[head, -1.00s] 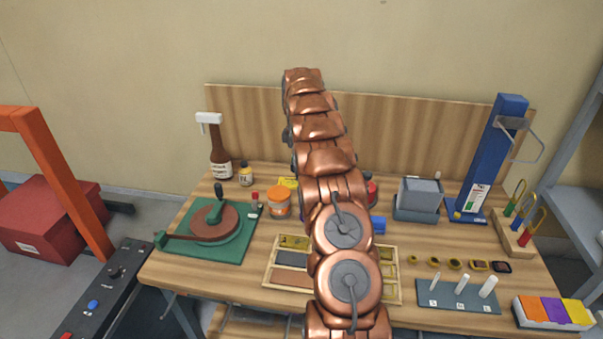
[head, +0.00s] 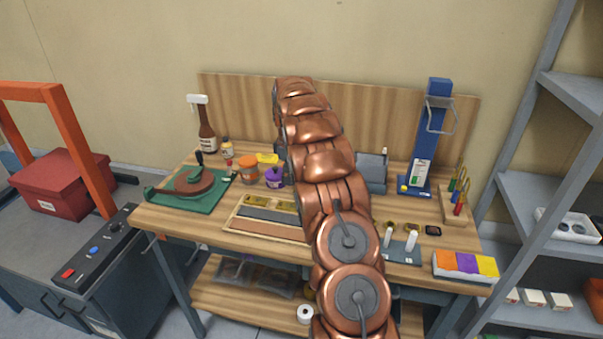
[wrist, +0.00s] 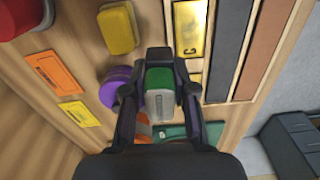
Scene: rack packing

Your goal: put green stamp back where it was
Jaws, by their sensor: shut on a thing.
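In the wrist view my gripper (wrist: 160,88) is shut on the green stamp (wrist: 159,80), which shows a green top part and a pale grey block. The stamp is held over the wooden bench, beside the wooden tray (wrist: 171,32). The gripper and stamp are hidden behind my arm in the head view. The tray is partly visible there too (head: 225,224), with brass, dark grey and brown strips in it. Where the stamp stood before cannot be told.
In the wrist view a yellow block (wrist: 117,28), a purple round item (wrist: 113,86), an orange card (wrist: 54,72) and a red item (wrist: 18,14) lie close by. In the head view an orange-lidded jar (head: 249,171) and a blue stand (head: 420,145) stand farther back.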

